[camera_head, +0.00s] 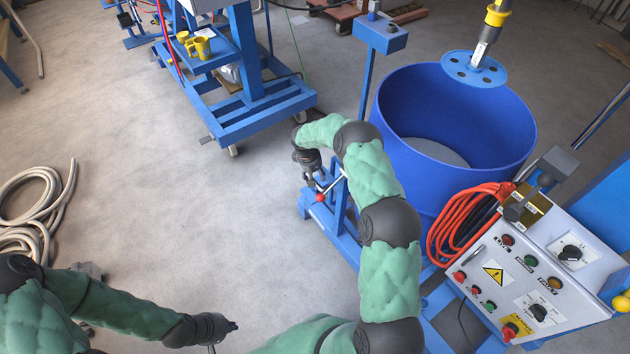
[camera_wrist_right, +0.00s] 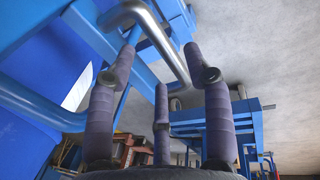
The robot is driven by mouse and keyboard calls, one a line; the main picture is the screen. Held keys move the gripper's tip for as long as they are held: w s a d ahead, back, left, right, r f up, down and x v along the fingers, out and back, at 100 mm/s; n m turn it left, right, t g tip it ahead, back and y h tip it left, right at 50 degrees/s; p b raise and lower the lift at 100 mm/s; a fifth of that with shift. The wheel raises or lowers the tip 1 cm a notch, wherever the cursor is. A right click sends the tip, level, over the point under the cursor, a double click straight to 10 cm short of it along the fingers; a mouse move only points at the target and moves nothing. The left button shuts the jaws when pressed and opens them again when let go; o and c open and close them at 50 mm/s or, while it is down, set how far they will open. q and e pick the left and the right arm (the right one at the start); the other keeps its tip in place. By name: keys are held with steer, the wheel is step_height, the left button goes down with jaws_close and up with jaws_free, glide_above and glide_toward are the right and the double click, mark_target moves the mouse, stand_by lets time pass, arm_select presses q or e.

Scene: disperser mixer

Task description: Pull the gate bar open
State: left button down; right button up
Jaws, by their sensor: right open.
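A bent silver bar, which looks like the gate bar (camera_wrist_right: 160,42), runs across the upper part of the right wrist view, fixed to blue framework. In the head view, a short silver bar (camera_head: 331,184) with a red knob shows on the low blue frame left of the blue drum. My right gripper (camera_head: 311,168) is just above and beside it. In the wrist view its fingers (camera_wrist_right: 157,82) are spread, with the silver bar beyond and between the tips; contact cannot be told. My left gripper (camera_head: 235,326) is low at the bottom, far from the bar, its fingers too small to read.
The big blue drum (camera_head: 400,115) stands right of my right arm under the mixer shaft. A control panel (camera_head: 520,280) with orange cable (camera_head: 465,220) is at the lower right. A blue cart (camera_head: 250,120) stands behind. Coiled hose (camera_head: 40,205) lies left; the middle floor is clear.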

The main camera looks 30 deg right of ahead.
arm_select(q)
steer(key=shift+f+b, duration=0.35)
steer(key=shift+f, duration=0.1)
arm_select(e)
steer(key=shift+d+f, duration=0.15)
steer(key=shift+f, duration=0.6)
steer(key=shift+d+f, duration=0.15)
steer(key=shift+f, duration=0.55)
